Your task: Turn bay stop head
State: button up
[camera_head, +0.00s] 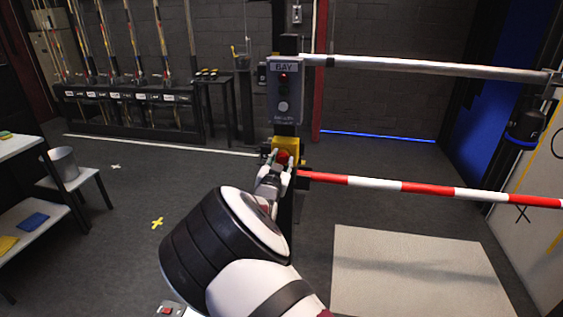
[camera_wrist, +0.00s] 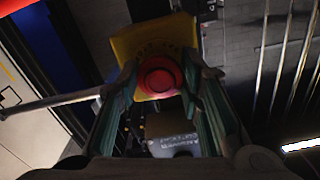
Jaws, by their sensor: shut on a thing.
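The bay stop head is a red mushroom knob (camera_head: 283,156) on a yellow box (camera_head: 286,146), mounted on the dark post below the grey BAY panel (camera_head: 284,92). In the wrist view the red head (camera_wrist: 160,77) sits between my fingertips, with the yellow housing (camera_wrist: 150,44) behind it. My gripper (camera_head: 280,170) reaches the head from the front, its two fingers on either side of it and closed on it. In the wrist view my gripper's fingers (camera_wrist: 161,88) flank the head left and right. The head's sides are partly hidden by the fingers.
A red-and-white barrier bar (camera_head: 430,188) runs right from the post, with a grey rail (camera_head: 430,67) above. The BAY panel carries a red lamp and a pale button. A white bench (camera_head: 75,185) stands left. The floor around the yellow cross (camera_head: 157,223) is clear.

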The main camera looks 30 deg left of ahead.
jog(key=m+b, duration=0.1)
jog(key=m, duration=0.3)
jog(key=shift+r+m+b, duration=0.1)
jog(key=shift+m+b, duration=0.6)
jog(key=shift+m, duration=0.9)
